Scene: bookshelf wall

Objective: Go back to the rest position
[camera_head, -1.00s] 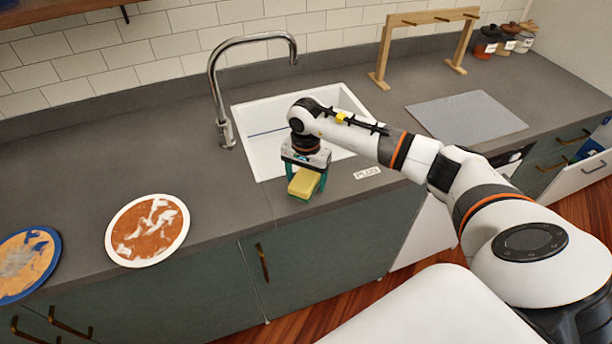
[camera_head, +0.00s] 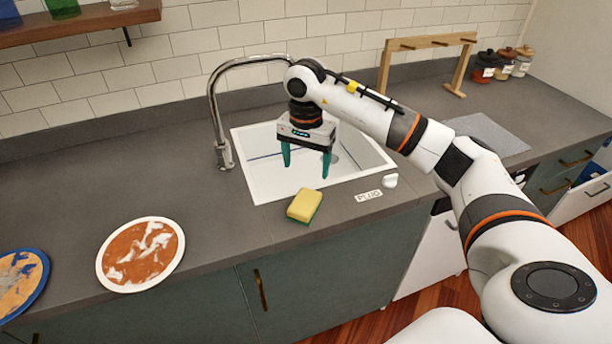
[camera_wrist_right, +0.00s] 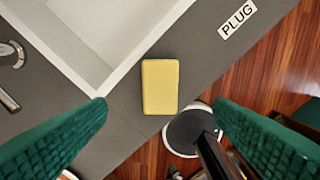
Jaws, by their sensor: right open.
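My right gripper (camera_head: 306,165) is open and empty, with its two green fingers pointing down above the white sink. A yellow and green sponge (camera_head: 304,206) lies on the grey counter at the sink's front edge, below and apart from the fingers. In the right wrist view the sponge (camera_wrist_right: 160,86) lies between and beyond the open fingers (camera_wrist_right: 160,108), touching neither. My left gripper is not in view.
The sink (camera_head: 262,185) has a curved metal tap (camera_head: 216,120) at its left. Two stained plates, one white-rimmed (camera_head: 140,254) and one blue-rimmed (camera_head: 22,280), lie at the left. A wooden rack (camera_head: 462,65) and a grey mat (camera_head: 490,133) are at the right. A PLUG label (camera_head: 369,196) is on the counter.

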